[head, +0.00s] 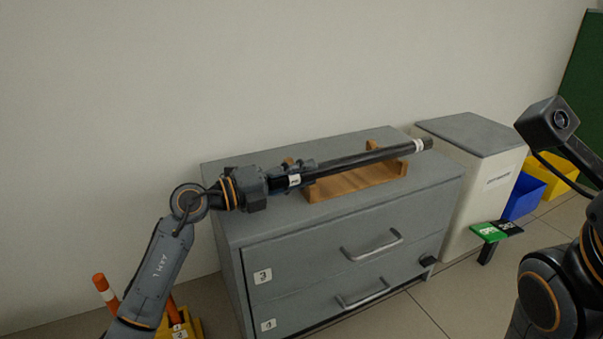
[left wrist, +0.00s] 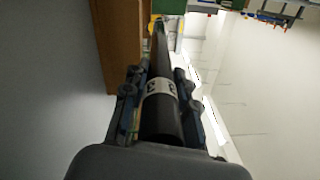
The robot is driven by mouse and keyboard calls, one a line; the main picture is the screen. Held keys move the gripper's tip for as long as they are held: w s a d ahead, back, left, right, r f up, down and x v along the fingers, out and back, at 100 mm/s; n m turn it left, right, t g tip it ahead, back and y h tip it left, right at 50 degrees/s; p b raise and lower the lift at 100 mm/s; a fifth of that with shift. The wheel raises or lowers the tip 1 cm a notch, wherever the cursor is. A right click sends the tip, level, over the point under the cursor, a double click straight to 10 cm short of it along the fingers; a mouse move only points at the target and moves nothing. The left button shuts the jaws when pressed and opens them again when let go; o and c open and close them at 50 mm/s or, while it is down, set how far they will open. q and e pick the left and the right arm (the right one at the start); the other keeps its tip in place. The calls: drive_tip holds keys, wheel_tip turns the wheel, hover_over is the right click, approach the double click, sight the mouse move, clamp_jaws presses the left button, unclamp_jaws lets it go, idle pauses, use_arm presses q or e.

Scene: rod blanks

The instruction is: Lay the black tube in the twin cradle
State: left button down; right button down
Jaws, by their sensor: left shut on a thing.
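The black tube (head: 350,160) is long, with white labels near both ends. My left gripper (head: 297,173) is shut on it near its left end in the head view. In the left wrist view the tube (left wrist: 160,120) runs away from me between the two fingers (left wrist: 160,92). The wooden twin cradle (head: 355,183) stands on the grey cabinet, with an upright at each end. The tube stretches across it, its far end beyond the right upright. I cannot tell whether the tube touches the cradle. The cradle (left wrist: 122,45) is left of the tube in the wrist view.
The grey cabinet (head: 345,235) has drawers with protruding handles and stands near the wall. A pale bin-like box (head: 485,180) stands to its right. Blue (head: 523,195) and yellow (head: 550,175) bins are farther right. An orange post (head: 103,290) is at the lower left.

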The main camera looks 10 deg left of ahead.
use_arm(q)
drive_tip(key=c, duration=1)
unclamp_jaws()
drive_tip(key=shift+w+f, duration=0.1)
drive_tip(key=shift+f, duration=0.65)
drive_tip(key=shift+a, duration=0.1)
drive_tip(key=shift+s+a, duration=0.2)
drive_tip(key=v, duration=0.7)
drive_tip(key=r+v, duration=0.1)
drive_tip(key=v, duration=0.3)
drive_tip(key=shift+s+a+r, duration=0.1)
drive_tip(key=shift+s, duration=0.1)
